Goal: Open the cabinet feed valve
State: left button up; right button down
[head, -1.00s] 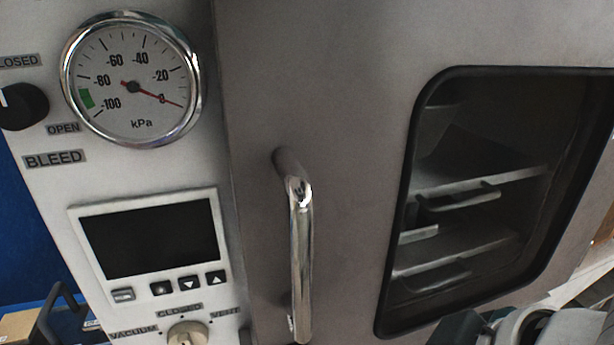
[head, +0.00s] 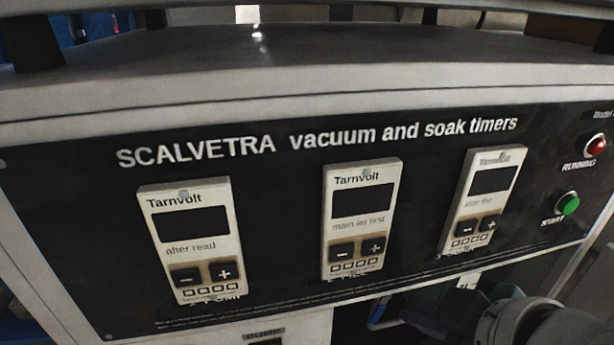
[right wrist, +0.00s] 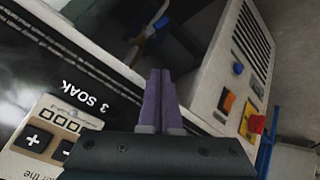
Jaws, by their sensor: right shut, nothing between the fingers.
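I cannot make out the cabinet feed valve for certain in either view. The head view shows a black panel (head: 90,210) lettered "SCALVETRA vacuum and soak timers". My right gripper shows in the right wrist view (right wrist: 160,75) with its two purple-grey fingers together and nothing between them. Its fingertips point past the panel's edge, toward a dark space beside a pale box (right wrist: 225,75). In the head view my right arm enters at the lower right, below the panel, and the fingers are hard to tell there. My left gripper is not in view.
Three timers (head: 190,240) (head: 361,220) (head: 484,200) sit on the panel. A green start button (head: 567,204) and red lamp (head: 596,145) are at right. The pale box carries an orange switch (right wrist: 228,101) and a red knob on yellow (right wrist: 257,123). A blue curved part (head: 378,313) shows below the panel.

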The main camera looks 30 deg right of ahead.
aim_at(380, 307)
jog(key=w+d+f+n+t+b, duration=0.2)
jog(key=f+n+t+b, duration=0.15)
jog(key=f, duration=0.25)
jog(key=w+d+f+n+t+b, duration=0.1)
jog(key=f+n+t+b, duration=0.15)
jog(key=f+b, duration=0.35)
jog(key=s+a+f+n+t+y+b, duration=0.3)
jog(key=s+f+n+t+b, duration=0.1)
jog(key=n+b, duration=0.1)
pick_arm(q)
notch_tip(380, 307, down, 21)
jog(key=b, duration=0.3)
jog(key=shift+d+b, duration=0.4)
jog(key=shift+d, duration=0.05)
pick_arm(e)
jog(key=w+d, duration=0.2)
jog(key=w, duration=0.7)
jog(key=shift+w+d, duration=0.2)
jog(key=shift+d, duration=0.1)
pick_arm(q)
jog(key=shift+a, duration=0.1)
pick_arm(e)
jog(key=shift+f, duration=0.1)
